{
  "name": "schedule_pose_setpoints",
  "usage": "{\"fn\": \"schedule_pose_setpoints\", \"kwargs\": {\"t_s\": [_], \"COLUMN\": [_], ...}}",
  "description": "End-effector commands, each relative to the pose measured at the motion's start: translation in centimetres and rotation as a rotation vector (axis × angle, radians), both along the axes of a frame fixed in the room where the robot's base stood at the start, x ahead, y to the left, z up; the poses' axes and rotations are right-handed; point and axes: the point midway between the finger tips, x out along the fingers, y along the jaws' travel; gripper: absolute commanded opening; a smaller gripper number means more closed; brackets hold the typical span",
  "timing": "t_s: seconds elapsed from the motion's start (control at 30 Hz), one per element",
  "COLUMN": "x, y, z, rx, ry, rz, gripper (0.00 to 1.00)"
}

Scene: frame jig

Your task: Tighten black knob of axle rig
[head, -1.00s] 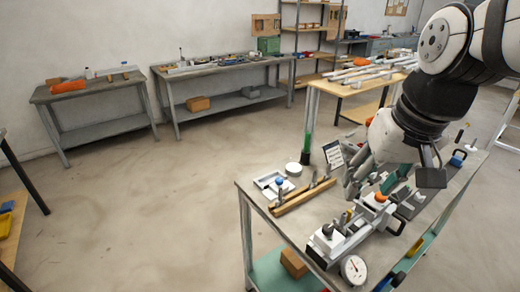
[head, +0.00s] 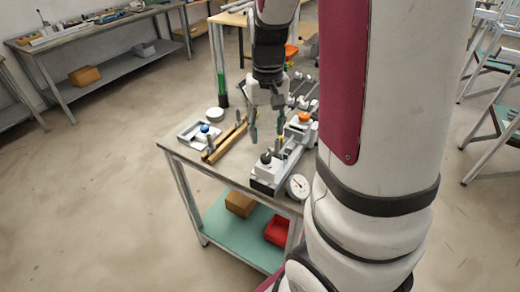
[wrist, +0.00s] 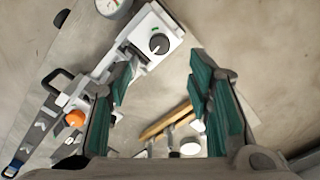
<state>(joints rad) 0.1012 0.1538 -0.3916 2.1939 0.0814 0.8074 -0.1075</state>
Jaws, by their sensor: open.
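The axle rig (head: 263,181) is a pale grey and white fixture on the front part of the workbench. Its black knob (head: 266,157) sits on top of the near end. In the wrist view the round black knob (wrist: 159,43) has a light pointer mark, with a small green mark beside it on the white block. My gripper (head: 267,136) is open and empty, above and behind the knob in the head view. In the wrist view the green-padded fingers of my gripper (wrist: 162,78) are spread wide, with the knob beyond the gap between their tips, not touched.
A dial gauge (head: 298,186) stands beside the rig. An orange knob (head: 304,117) is on the fixture farther back. Wooden bars (head: 226,143) and a white tray (head: 188,134) with a blue-topped part lie left. My arm hides the bench's right side.

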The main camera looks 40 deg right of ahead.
Motion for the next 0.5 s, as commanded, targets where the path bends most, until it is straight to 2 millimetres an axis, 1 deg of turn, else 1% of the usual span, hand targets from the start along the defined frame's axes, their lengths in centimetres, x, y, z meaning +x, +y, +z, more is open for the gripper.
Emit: {"fn": "schedule_pose_setpoints", "kwargs": {"t_s": [0.03,0.2,0.4,0.5], "x": [-0.1,-0.1,-0.1,-0.1], "y": [0.0,0.0,0.0,0.0], "z": [-1.2,-4.5,-7.5,-8.3], "rx": [0.001,0.001,0.001,0.001], "ry": [0.006,0.006,0.004,0.002], "rz": [-0.002,-0.001,-0.001,-0.001], "gripper": [0.46,0.46,0.46,0.46]}}
